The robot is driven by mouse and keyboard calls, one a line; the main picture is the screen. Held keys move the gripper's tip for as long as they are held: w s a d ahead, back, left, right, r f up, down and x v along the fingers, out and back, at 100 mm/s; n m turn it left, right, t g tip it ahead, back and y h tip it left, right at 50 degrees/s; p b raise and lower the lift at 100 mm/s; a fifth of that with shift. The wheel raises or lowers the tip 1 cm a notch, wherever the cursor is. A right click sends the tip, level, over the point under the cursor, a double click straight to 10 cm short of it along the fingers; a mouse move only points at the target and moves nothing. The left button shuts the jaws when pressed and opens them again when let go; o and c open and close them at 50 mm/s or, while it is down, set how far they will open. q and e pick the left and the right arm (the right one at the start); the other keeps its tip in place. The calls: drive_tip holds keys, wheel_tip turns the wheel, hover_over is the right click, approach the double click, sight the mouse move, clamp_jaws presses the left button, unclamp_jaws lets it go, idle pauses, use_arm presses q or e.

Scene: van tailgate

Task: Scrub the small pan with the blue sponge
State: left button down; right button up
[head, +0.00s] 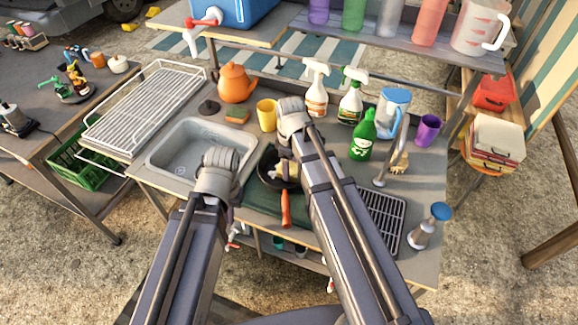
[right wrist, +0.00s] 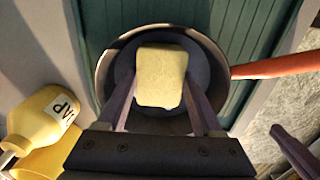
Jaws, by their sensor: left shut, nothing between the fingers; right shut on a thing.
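The small dark pan (head: 268,160) has an orange-red handle (head: 286,212) and rests on the green ribbed mat beside the sink. Its round inside also shows in the right wrist view (right wrist: 112,72). My right gripper (right wrist: 160,88) is over the pan, shut on a pale yellow sponge (right wrist: 161,74). I cannot tell whether the sponge touches the pan bottom. No blue sponge is visible. My left arm reaches over the sink's right side. Its gripper (right wrist: 294,148) is empty and shut near the handle, its fingers mostly hidden in the head view.
The sink (head: 185,150) is left of the pan. An orange sponge (head: 237,117), a yellow mug (head: 266,115), an orange kettle (head: 236,84) and spray bottles (head: 316,95) stand behind. A yellow soap bottle (right wrist: 42,122) is close to my right gripper. A green bottle (head: 363,138) is to the right.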

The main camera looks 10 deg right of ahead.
drive_tip(key=shift+r+p, duration=2.95)
drive_tip(key=shift+r, duration=0.05)
wheel_tip(320, 180, up, 3)
drive_tip(key=p, duration=0.3)
drive_tip(key=shift+r, duration=0.1)
